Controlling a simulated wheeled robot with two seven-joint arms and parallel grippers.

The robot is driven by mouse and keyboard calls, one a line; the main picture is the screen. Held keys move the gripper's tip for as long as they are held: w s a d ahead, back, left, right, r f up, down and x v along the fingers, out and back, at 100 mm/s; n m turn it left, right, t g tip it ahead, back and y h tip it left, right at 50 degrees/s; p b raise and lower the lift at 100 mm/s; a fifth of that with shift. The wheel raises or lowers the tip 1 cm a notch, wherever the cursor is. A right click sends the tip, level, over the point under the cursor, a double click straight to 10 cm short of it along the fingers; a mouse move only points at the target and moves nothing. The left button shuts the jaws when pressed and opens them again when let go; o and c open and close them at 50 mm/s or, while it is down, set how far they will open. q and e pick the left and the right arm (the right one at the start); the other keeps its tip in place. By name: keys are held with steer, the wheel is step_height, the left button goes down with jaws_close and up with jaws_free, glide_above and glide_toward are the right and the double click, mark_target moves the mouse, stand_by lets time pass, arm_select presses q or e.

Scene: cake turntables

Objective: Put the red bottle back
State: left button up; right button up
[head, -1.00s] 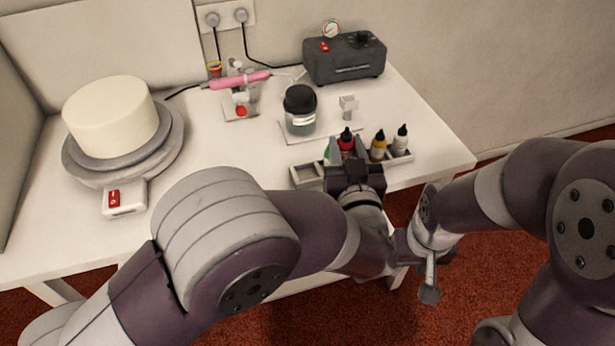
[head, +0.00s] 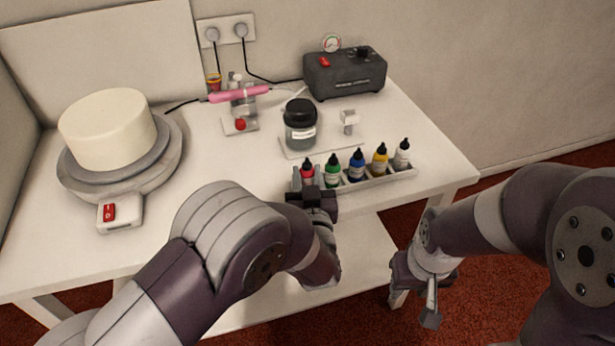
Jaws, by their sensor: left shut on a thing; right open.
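The red bottle (head: 307,172) has a black cap and stands upright at the left end of the bottle rack (head: 377,178). My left gripper (head: 307,186) is shut on the red bottle from the front and hides its lower part. I cannot tell whether the bottle's base touches the rack floor. Green (head: 333,172), blue (head: 356,167), yellow (head: 379,160) and white (head: 402,155) bottles stand in the rack to its right. My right gripper (head: 432,302) is open and empty, low in front of the table's right side.
A dark-lidded jar (head: 300,128) stands behind the rack. A pink airbrush (head: 238,94) rests on a stand. A grey compressor (head: 344,74) is at the back. A white cake (head: 108,128) sits on a turntable (head: 165,165) at left. The table between turntable and rack is clear.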

arm_select(q)
steer(key=o, duration=0.5)
steer(key=shift+f, duration=0.1)
steer(key=shift+c, duration=0.2)
steer(key=s+d+p, duration=0.1)
steer(key=s, duration=1.1)
